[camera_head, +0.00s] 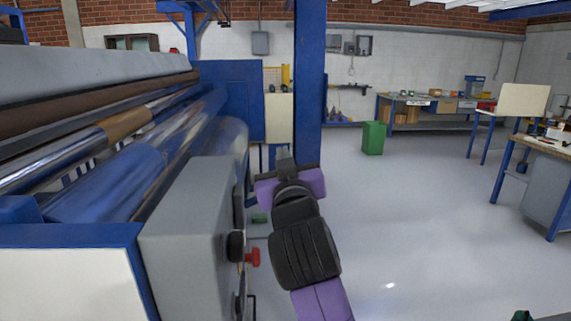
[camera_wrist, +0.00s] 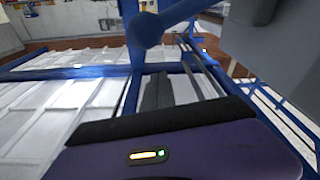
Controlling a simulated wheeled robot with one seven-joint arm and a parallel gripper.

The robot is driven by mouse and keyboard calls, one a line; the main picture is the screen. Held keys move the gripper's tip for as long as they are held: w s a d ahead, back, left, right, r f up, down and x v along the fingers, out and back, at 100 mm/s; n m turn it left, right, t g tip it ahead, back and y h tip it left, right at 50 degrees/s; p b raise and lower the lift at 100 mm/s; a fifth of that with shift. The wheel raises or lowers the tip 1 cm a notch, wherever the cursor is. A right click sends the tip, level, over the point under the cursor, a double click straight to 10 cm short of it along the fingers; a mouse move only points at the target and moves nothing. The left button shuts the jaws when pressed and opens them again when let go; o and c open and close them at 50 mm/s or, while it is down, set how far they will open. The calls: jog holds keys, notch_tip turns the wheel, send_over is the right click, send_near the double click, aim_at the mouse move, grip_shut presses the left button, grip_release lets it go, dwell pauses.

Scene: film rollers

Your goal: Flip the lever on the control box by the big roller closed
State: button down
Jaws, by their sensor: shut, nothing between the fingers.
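The grey control box (camera_head: 188,225) stands at the near end of the big roller machine, left of my arm in the head view. On its right side is a black round mount with a red lever (camera_head: 253,257) sticking out to the right. My gripper (camera_head: 285,156) is beyond the box's far end, to its right, apart from the red lever. In the wrist view my gripper (camera_wrist: 157,90) has its two dark fingers together with nothing between them. The red lever does not show clearly in the wrist view. My purple and black arm runs down the head view.
The long rollers (camera_head: 135,170) fill the left side. A blue post (camera_head: 309,75) stands behind my gripper. A green bin (camera_head: 373,138) and workbenches (camera_head: 430,104) are farther back. The grey floor (camera_head: 410,220) to the right is open.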

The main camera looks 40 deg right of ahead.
jog(key=shift+s+f, duration=0.3)
jog(key=shift+f, duration=0.65)
jog(key=shift+s+f, duration=0.3)
jog(key=shift+f, duration=0.6)
jog(key=shift+f, duration=0.1)
